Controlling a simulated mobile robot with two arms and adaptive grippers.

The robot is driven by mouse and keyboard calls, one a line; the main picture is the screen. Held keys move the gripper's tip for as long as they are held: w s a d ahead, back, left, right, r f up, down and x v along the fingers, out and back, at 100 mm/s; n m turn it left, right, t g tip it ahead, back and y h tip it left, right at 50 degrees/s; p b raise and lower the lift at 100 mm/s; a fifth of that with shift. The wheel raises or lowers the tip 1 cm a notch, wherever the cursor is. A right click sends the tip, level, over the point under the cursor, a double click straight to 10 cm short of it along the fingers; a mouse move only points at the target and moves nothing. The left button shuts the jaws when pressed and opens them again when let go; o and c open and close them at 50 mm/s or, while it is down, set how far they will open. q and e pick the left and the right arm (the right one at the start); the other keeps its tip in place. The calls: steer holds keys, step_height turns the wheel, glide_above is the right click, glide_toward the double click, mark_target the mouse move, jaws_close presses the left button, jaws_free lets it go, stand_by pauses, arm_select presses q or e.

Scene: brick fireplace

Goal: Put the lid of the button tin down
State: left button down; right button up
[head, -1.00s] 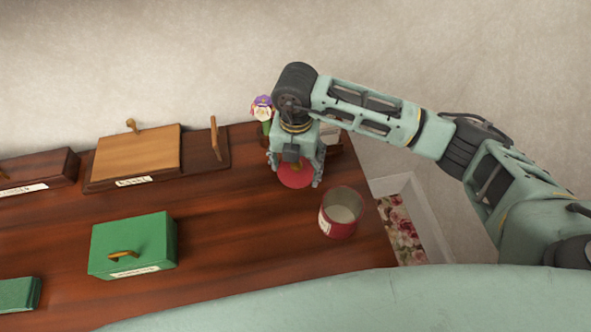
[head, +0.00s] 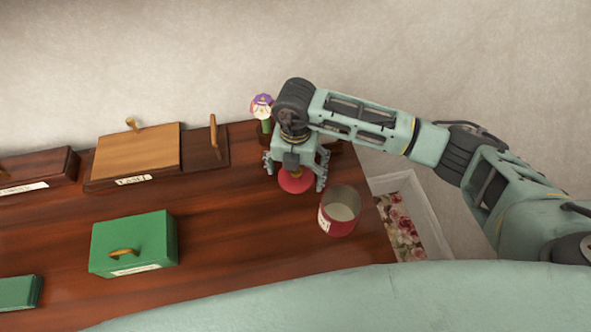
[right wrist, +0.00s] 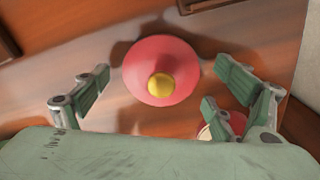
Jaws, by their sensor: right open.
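The red round lid (head: 297,182) with a yellow knob lies on the wooden table behind the open button tin. In the right wrist view the lid (right wrist: 160,70) lies between my spread fingers, with a gap on each side. My right gripper (head: 296,181) is open above it and does not touch it. The red tin (head: 338,222) stands upright with its top open, in front and to the right of the lid; its inside looks pale. Part of the tin (right wrist: 222,122) shows behind my right finger in the wrist view. My left gripper is not in view.
A flower in a pot (head: 263,108) stands just behind my right gripper. A green box with a handle (head: 135,243) and a labelled wooden box (head: 137,152) are at left. The table's right edge is close to the tin, with a floral-lined tray (head: 400,225) beyond.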

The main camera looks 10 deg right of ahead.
steer(key=shift+r, duration=0.3)
step_height(320, 180, up, 12)
steer(key=b, duration=0.2)
steer(key=shift+f, duration=0.15)
stand_by(0.4)
